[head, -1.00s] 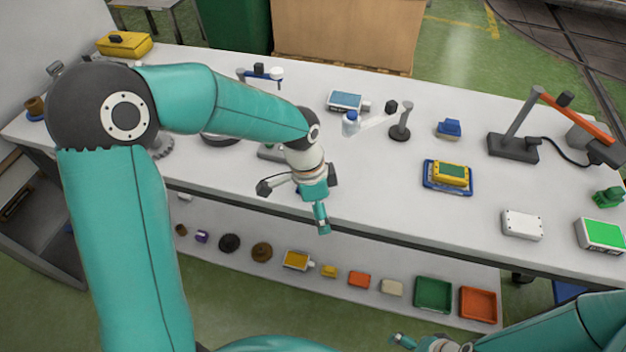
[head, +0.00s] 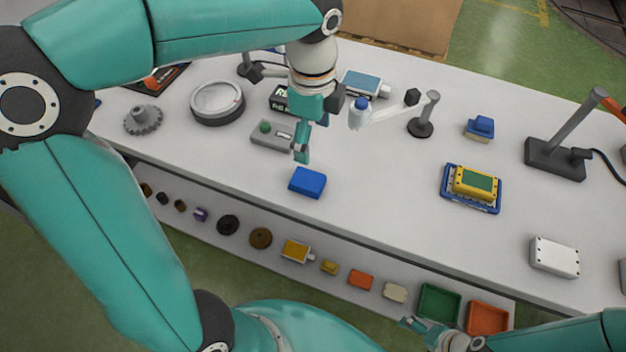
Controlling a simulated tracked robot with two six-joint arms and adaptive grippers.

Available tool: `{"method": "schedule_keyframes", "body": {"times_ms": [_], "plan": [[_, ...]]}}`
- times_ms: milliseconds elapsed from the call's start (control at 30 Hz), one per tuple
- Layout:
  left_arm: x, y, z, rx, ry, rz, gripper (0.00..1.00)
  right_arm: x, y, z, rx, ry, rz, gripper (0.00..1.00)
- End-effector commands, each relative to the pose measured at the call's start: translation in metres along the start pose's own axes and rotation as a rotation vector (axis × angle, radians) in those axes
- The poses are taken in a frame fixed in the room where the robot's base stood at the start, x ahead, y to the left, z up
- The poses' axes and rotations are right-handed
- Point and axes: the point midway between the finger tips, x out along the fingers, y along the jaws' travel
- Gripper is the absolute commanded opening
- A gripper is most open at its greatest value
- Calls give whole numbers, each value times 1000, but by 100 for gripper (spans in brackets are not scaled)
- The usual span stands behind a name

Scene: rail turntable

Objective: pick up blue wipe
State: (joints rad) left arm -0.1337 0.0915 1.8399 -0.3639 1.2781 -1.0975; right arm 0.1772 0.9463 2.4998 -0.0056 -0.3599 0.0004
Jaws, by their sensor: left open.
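A blue wipe (head: 307,182), a small folded block, lies flat on the white bench near its front edge. My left gripper (head: 301,150) hangs just behind the wipe and above the bench, pointing down. It is open and empty, and it looks apart from the wipe. My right gripper (head: 413,324) shows only in part at the bottom, in front of the lower shelf; its jaws are too small to read.
A grey box with a green button (head: 272,135) sits left of my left gripper. A round dish (head: 217,102) and a gear (head: 143,119) stand farther left. The bench right of the wipe is clear up to a yellow-framed block (head: 474,183).

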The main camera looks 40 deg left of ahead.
Motion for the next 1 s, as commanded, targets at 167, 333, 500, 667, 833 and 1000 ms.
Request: {"method": "schedule_keyframes", "body": {"times_ms": [167, 333, 500, 667, 833, 1000], "plan": [[42, 3, 5, -12, -1, 5, 83, 3, 1, 0, -1, 1, 0, 93], [66, 3, 6, -15, -1, 3, 83, 4, 1, 0, -1, 1, 0, 93], [75, 3, 6, -17, 0, 1, 83, 4, 1, 0, -1, 1, 0, 93], [90, 5, 9, -18, 0, 5, 83, 2, 1, 0, -1, 1, 0, 93], [116, 6, 11, -17, 0, 5, 83, 2, 0, 0, -1, 1, 0, 93], [126, 6, 11, -17, 1, 1, 83, 2, 0, 0, -1, 1, 0, 93]]}}
